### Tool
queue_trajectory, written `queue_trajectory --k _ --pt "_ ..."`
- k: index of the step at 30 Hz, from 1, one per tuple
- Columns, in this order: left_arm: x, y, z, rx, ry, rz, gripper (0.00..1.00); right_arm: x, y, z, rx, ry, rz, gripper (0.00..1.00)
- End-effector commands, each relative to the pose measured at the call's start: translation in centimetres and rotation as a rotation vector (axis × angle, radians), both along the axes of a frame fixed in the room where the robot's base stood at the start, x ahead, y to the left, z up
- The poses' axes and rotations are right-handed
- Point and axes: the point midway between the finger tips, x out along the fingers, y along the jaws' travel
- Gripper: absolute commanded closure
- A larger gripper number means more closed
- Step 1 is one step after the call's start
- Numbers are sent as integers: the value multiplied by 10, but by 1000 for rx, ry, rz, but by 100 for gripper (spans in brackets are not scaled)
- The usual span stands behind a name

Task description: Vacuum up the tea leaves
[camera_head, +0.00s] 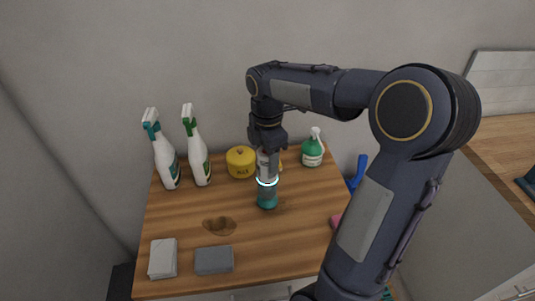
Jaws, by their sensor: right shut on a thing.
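My right gripper (267,145) comes down from above and is shut on a grey handheld vacuum (267,168). The vacuum is upright, with a glowing ring and a teal nozzle end (267,200) pointing down at the wooden counter top (180,215). I cannot tell if the nozzle touches the wood. A few faint dark specks, perhaps tea leaves (283,204), show just right of the nozzle. A brown patch (219,226) lies apart, to the left and nearer the front; I cannot tell if it is leaves or a wet stain. My left gripper is out of view.
Two white spray bottles (166,162) (198,158) stand at the back left. A yellow lidded pot (241,162) and a green bottle (312,152) stand at the back. A light stack (163,259) and a grey block (214,260) lie at the front left. My right arm hides much of the right side.

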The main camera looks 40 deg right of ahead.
Motion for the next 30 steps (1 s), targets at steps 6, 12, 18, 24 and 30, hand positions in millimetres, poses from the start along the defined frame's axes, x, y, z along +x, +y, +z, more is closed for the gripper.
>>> queue_trajectory --k 6,12,18,24,30 --pt "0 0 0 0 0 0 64 0 0 1 -1 -3 0 74" --pt "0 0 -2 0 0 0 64 -7 4 1 0 -2 1 74" --pt "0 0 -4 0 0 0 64 -17 9 1 -1 -3 0 74" --pt "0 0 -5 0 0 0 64 -26 15 1 -1 -3 2 74" --pt "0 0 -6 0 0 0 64 -34 19 1 -1 -3 1 74"
